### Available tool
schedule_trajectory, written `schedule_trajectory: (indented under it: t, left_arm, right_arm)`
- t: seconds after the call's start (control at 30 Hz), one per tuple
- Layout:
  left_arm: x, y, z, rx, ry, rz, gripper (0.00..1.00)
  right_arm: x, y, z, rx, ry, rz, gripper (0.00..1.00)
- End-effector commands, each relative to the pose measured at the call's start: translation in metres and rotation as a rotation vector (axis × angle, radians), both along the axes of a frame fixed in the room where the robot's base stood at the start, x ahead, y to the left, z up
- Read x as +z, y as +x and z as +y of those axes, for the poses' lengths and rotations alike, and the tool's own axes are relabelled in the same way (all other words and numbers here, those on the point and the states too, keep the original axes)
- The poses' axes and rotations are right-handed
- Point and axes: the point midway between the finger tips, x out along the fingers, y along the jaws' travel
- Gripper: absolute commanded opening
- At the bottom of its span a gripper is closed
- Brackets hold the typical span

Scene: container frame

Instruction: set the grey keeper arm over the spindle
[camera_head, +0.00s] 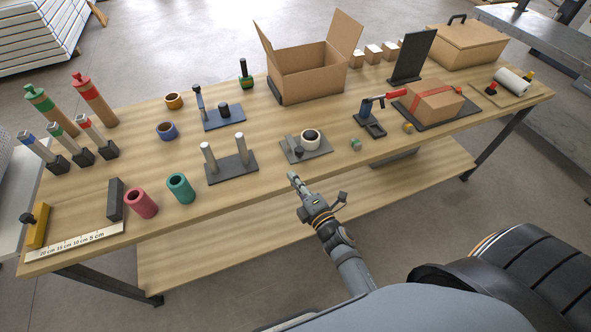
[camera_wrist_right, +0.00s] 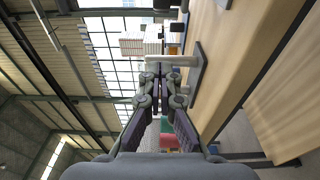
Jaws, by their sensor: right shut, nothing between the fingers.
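A blue-grey plate (camera_head: 228,121) stands mid-table. A slim grey arm (camera_head: 199,104), apparently the keeper arm, rises upright at its left end. A short dark stub (camera_head: 223,109), possibly the spindle, stands on the plate apart from the arm. Another grey plate (camera_head: 319,153) nearer me holds a white roll (camera_head: 311,139) and a small dark knob (camera_head: 298,153); I cannot tell if these belong to the task. My right gripper (camera_head: 294,180) is shut and empty at the table's front edge, below that plate. Its shut fingers (camera_wrist_right: 160,75) also show in the right wrist view. My left gripper is out of view.
A plate with two grey posts (camera_head: 231,169) stands left of my gripper, near pink (camera_head: 142,204) and teal (camera_head: 181,188) rolls. An open box (camera_head: 305,75) stands behind.

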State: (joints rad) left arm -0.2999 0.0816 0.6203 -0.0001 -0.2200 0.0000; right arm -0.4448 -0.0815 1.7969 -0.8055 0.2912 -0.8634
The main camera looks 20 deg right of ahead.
Motion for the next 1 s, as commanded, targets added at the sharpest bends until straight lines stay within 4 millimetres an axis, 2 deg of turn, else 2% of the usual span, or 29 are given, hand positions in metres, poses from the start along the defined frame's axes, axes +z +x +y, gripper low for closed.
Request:
schedule_trajectory:
  t: [0.13,0.4,0.5,0.63,1.0]
  left_arm:
    - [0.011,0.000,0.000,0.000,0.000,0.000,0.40]
    - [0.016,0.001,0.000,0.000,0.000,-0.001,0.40]
    - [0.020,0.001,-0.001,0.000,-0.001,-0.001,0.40]
    - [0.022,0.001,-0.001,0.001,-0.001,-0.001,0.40]
    - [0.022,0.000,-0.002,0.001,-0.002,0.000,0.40]
  right_arm:
    - [0.005,0.032,0.005,0.000,0.001,-0.002,0.00]
    - [0.002,0.086,0.013,0.000,0.000,0.000,0.00]
    - [0.001,0.079,-0.006,0.000,-0.003,0.002,0.00]
    - [0.001,0.077,-0.019,0.000,0.000,0.001,0.00]
    - [0.000,0.076,-0.025,0.000,0.002,0.000,0.00]
